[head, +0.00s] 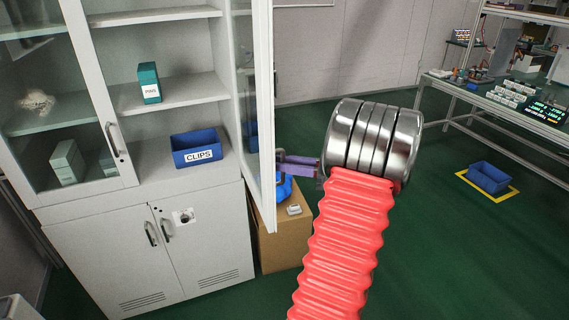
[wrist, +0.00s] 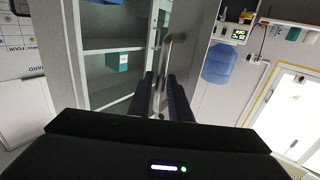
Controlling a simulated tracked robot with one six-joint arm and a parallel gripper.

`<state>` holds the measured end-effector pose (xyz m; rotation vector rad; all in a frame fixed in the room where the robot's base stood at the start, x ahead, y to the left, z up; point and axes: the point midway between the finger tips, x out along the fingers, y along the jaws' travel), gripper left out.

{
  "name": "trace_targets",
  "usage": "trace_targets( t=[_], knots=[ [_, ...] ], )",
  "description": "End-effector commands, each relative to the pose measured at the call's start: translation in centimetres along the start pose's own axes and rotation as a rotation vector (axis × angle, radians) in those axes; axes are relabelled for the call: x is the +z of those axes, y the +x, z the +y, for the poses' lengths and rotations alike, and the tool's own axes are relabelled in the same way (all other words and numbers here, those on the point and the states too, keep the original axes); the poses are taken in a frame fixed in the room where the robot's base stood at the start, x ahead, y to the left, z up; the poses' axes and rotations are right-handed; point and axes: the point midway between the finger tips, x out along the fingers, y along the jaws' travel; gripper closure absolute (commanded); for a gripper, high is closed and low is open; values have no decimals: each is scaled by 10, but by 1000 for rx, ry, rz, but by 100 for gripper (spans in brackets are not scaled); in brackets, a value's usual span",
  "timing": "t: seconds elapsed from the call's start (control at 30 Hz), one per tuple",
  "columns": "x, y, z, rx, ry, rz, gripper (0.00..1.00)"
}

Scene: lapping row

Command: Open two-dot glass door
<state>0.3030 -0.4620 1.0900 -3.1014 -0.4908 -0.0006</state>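The white cabinet's right glass door (head: 264,110) stands wide open, swung out toward me and seen nearly edge-on in the head view. I cannot make out any dots on it. My gripper (head: 281,164) is at this door's outer face, around its handle. In the wrist view the grey bar handle (wrist: 167,47) runs down between the two dark fingers of my gripper (wrist: 166,82), which look closed on it.
Open shelves hold a blue CLIPS bin (head: 196,149) and a green box (head: 149,83). Two lower solid doors (head: 150,250) are shut. A cardboard box (head: 283,244) stands beside the cabinet, close to the open door.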

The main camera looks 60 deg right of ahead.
Motion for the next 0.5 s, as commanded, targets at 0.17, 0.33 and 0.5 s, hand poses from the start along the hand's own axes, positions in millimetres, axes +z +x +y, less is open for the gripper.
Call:
trace_targets(
  t=[0.17, 0.33, 0.5],
  knots=[
    [0, -14, 1, 3, 0, -1, 82],
    [1, -39, 1, 4, 0, 0, 82],
    [1, -69, 1, 3, 0, 0, 82]
  ],
)
